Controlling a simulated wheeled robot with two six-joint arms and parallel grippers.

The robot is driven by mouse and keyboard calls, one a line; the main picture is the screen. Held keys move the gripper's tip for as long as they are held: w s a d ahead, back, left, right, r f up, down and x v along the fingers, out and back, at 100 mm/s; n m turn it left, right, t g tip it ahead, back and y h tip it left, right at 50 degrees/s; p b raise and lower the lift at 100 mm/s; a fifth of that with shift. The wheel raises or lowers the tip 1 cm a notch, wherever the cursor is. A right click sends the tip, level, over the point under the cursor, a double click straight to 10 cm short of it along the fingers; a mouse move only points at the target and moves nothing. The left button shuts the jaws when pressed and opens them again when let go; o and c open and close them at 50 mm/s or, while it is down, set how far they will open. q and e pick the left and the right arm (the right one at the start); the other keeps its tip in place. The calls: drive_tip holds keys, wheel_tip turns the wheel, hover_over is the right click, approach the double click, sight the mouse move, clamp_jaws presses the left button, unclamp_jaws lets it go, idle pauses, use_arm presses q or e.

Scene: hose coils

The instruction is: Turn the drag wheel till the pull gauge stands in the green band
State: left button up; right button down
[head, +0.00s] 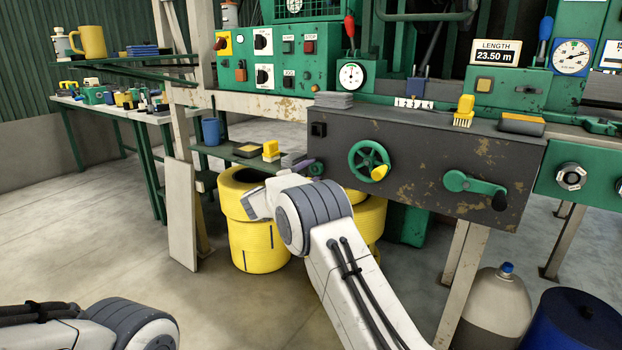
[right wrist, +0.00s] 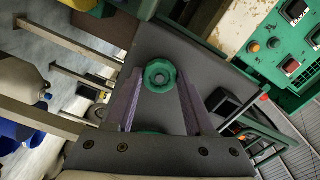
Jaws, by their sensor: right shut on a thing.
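A small green scalloped wheel (head: 315,168) sits on the left part of the dark panel front; it also shows in the right wrist view (right wrist: 160,75). A blue-rimmed dial (head: 572,57) is at the upper right. I cannot read which is the pull gauge. My left gripper is out of view.
A green crank (head: 474,188) with a black knob is on the panel's right. Yellow hose coils (head: 253,240) stand below, behind my right arm.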

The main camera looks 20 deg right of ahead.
drive_tip(key=shift+f+m, duration=0.1)
drive_tip(key=shift+m, duration=0.4)
drive_tip(key=shift+s, duration=0.1)
drive_tip(key=shift+c, duration=1.3)
unclamp_jaws()
drive_tip(key=v, duration=1)
drive_tip(key=shift+s+a, duration=0.2)
